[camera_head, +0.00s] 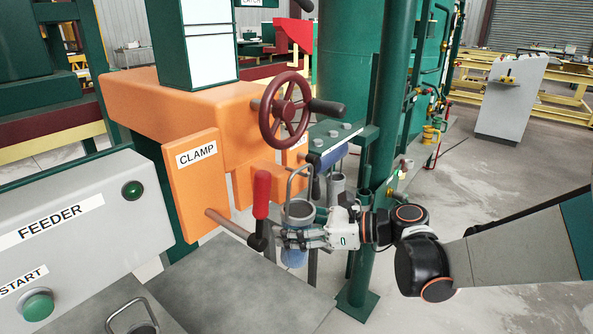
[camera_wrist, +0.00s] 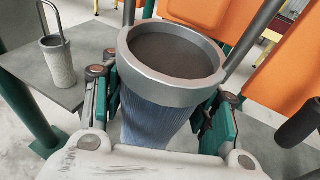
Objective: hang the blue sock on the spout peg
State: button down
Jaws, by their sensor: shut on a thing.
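The blue sock (camera_head: 293,257) is a ribbed blue cylinder with a wide grey ring at its top and a dark opening. In the wrist view the sock (camera_wrist: 150,120) stands upright between the fingers, its ring above them. My gripper (camera_head: 303,238) is shut around the sock's body just under the ring and holds it in front of the orange machine. The wrist view shows the gripper's green and black fingers (camera_wrist: 160,105) on both sides of it. A thin bail rises above the ring. I cannot tell for sure which part is the spout peg.
A green bracket (camera_head: 345,133) with bolts and a blue part under it is behind the sock. A red-handled lever (camera_head: 262,195) stands close left. A handwheel (camera_head: 285,107) is above. Another grey container (camera_wrist: 58,65) with a loop handle stands on a grey table (camera_wrist: 20,75).

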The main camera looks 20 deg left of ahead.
dwell(0.4)
jog(key=c, duration=0.5)
grip_release()
jog(key=shift+d, duration=0.15)
